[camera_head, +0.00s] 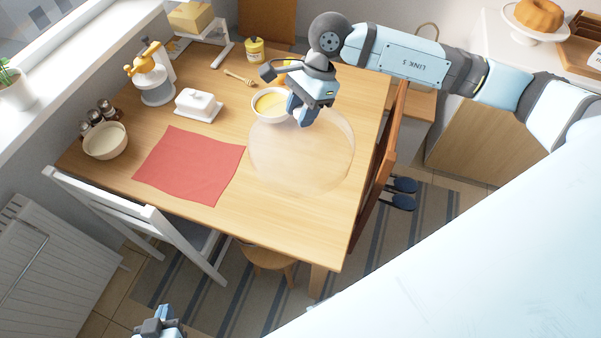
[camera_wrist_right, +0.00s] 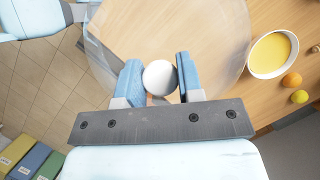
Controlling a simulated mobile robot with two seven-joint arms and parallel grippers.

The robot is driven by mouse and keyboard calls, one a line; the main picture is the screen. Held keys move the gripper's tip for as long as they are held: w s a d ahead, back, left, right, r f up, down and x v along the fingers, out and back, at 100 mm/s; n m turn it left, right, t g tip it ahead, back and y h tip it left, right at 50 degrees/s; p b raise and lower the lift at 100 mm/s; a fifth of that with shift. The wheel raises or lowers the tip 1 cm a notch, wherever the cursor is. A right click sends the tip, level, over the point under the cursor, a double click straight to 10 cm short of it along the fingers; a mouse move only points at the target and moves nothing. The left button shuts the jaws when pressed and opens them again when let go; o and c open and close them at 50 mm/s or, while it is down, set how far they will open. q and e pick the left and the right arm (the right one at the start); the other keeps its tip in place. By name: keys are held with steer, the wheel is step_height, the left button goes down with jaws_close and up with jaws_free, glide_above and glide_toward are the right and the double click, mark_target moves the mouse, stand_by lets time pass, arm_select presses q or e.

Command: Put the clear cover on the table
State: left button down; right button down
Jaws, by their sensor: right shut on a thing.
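The clear cover (camera_head: 302,165) is a transparent dome over the near right part of the wooden table (camera_head: 222,98). I cannot tell whether its rim touches the tabletop. My right gripper (camera_head: 298,112) is at the top of the dome. In the right wrist view its blue fingers (camera_wrist_right: 160,82) are shut on the cover's white round knob (camera_wrist_right: 159,77), and the see-through dome (camera_wrist_right: 170,35) spreads out beyond. My left gripper (camera_head: 160,328) shows only partly at the bottom edge of the head view, away from the table; its fingers are not clear.
A red cloth (camera_head: 190,165) lies left of the cover. A bowl of yellow food (camera_head: 262,106) stands just behind it. A white butter dish (camera_head: 198,105), a cream bowl (camera_head: 105,141) and a juicer (camera_head: 152,80) stand further left. A wooden chair (camera_head: 385,165) is at the right edge.

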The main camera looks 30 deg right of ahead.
step_height(320, 180, up, 2)
steer(key=m, duration=0.1)
steer(key=m+t, duration=0.1)
steer(key=m, duration=0.1)
steer(key=shift+w+r+m+b, duration=0.15)
steer(key=shift+r+m+b, duration=0.1)
steer(key=shift+m+b, duration=0.15)
step_height(320, 180, down, 20)
steer(key=p, duration=0.2)
steer(key=shift+r, duration=0.15)
steer(key=shift+f, duration=0.2)
steer(key=c, duration=0.8)
jaws_free()
steer(key=shift+o, duration=0.2)
steer(key=shift+r, duration=0.1)
